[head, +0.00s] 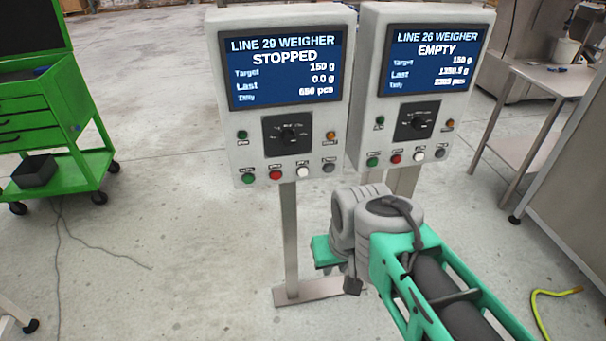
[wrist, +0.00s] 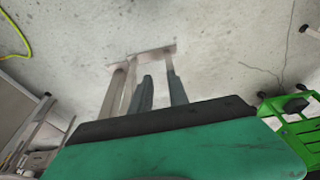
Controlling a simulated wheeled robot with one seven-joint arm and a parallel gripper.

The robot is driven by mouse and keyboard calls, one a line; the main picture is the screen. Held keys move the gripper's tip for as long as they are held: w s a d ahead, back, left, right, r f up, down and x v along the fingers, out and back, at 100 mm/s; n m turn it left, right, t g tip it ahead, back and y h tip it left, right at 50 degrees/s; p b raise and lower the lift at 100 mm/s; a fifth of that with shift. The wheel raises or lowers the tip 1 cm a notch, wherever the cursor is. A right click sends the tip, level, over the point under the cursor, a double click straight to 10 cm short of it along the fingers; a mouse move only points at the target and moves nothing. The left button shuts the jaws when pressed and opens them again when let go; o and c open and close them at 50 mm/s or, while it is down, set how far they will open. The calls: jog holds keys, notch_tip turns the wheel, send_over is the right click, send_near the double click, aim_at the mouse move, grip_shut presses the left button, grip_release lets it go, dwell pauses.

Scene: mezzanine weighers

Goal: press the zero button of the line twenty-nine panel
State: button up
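The line 29 weigher panel (head: 285,95) is a pale box on a steel post, left of its twin. Its screen (head: 285,68) reads STOPPED, with target 150 g and last 0.0 g. Along its lower edge sit green (head: 248,179), red (head: 275,175), white (head: 302,171) and grey (head: 328,168) buttons. Their labels are too small to read surely. My gripper (wrist: 160,88) shows two dark fingers apart with floor between them in the wrist view. It looks open and empty. In the head view my wrist is below the panels, touching no button; the fingers are hidden there.
The line 26 weigher panel (head: 425,85), reading EMPTY, stands close on the right. A green tool cart (head: 75,140) is at left. A steel table (head: 530,90) is at right, and a yellow hose (head: 540,312) lies on the floor. The floor left of the post is mostly clear.

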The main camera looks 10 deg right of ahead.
grip_shut()
dwell(1.1)
